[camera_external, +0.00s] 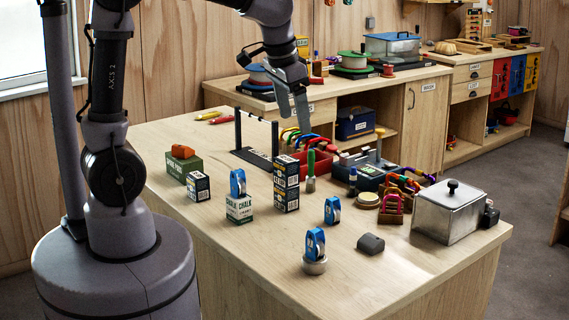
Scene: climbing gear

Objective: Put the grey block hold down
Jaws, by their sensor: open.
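The grey block hold (370,243) appears to be the small dark grey rounded block lying on the front right part of the wooden table. Nothing is touching it. My gripper (296,112) is high over the back of the table, pointing down, well behind and to the left of the grey block. It is open, and I see nothing held between its fingers. The fingertips are near a row of coloured carabiners in the picture; the exact gap cannot be told.
Stacked chalk boxes (286,183), a black rack (256,140) and a red bin (315,162) stand farther back. The front table edge is fairly clear.

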